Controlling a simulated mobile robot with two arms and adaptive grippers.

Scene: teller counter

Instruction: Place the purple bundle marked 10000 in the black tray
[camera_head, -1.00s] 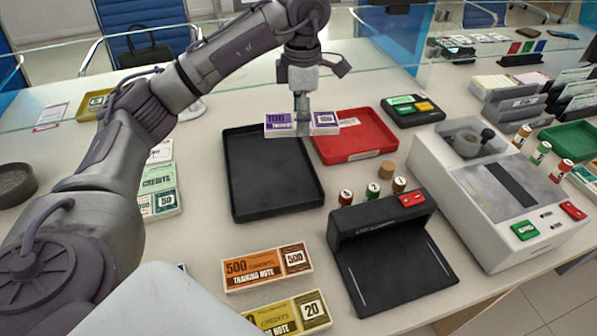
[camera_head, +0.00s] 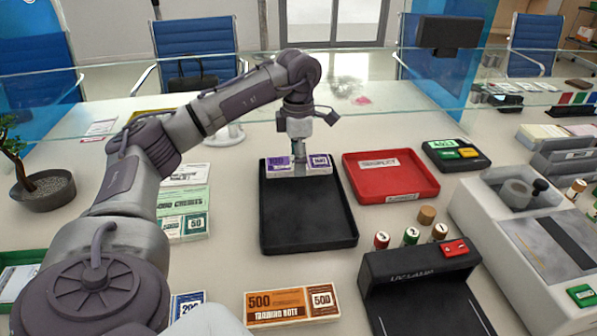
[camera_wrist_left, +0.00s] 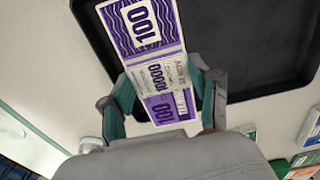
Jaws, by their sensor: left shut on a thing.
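The purple bundle (camera_head: 319,162) has white and purple ends marked 100, and a pale band reading 10000 shows in the left wrist view (camera_wrist_left: 142,25). My left gripper (camera_head: 299,169) is shut on its middle, with one finger on each side. The black tray (camera_head: 308,222) lies flat on the counter and is otherwise empty. The bundle is at the tray's far end, within its width in the head view. In the left wrist view the tray (camera_wrist_left: 245,45) shows behind the bundle. I cannot tell whether the bundle touches the tray floor. My right gripper is not in view.
A red tray (camera_head: 405,184) stands close to the right of the black tray. Green bundles (camera_head: 183,200) lie to the left and an orange bundle (camera_head: 291,305) in front. A black lamp device (camera_head: 425,290) and small stamps stand at front right. A glass screen crosses behind.

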